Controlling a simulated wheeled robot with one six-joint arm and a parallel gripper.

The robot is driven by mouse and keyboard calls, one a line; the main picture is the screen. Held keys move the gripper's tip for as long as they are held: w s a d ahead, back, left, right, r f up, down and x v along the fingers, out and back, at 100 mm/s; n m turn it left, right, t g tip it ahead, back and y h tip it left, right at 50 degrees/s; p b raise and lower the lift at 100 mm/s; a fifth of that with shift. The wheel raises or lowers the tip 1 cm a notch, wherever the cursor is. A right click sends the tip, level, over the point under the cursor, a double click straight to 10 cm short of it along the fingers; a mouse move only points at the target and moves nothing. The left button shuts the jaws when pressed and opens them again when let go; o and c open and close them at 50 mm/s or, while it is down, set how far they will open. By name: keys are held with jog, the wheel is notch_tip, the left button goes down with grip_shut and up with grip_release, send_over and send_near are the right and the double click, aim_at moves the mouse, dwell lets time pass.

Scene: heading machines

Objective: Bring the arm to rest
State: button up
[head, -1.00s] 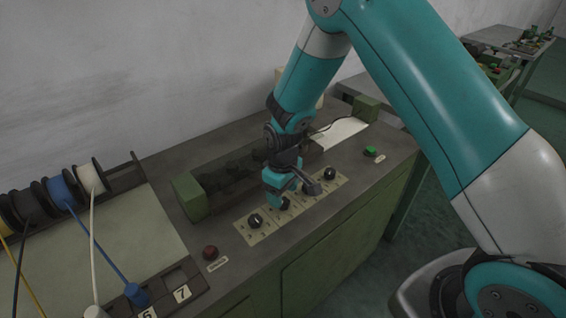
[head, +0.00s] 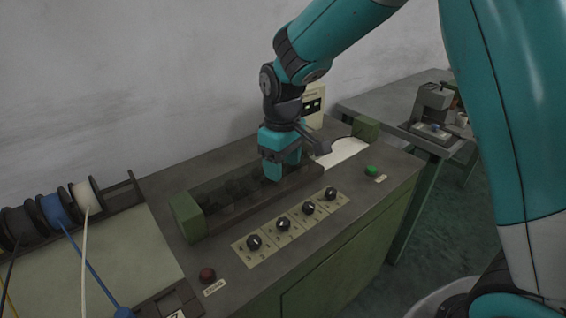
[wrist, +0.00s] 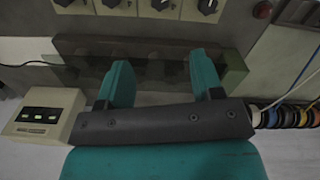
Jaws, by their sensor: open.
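My gripper (head: 273,172) is teal with dark joints and hangs above the dark trough of the green machine, behind the knob panel. In the wrist view my gripper (wrist: 160,78) shows two teal fingers spread apart with nothing between them. The machine's panel (head: 268,246) carries several black knobs, and the gripper is apart from them. A green button (head: 371,170) is at the panel's right and a dark red button (head: 207,274) at its left.
Wire spools (head: 55,208) stand at the left. A small display box (head: 314,102) stands behind the machine, and it also shows in the wrist view (wrist: 46,117). A second table (head: 395,112) with a device stands at the right. The wall is behind.

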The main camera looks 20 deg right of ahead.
jog(key=s+a+r+y, duration=0.2)
jog(key=s+r, duration=0.3)
jog(key=s, duration=0.7)
jog(key=s+a+r+y, duration=0.2)
jog(key=s+r, duration=0.3)
jog(key=s, duration=0.8)
jog(key=shift+a, duration=0.2)
jog(key=shift+r, duration=0.1)
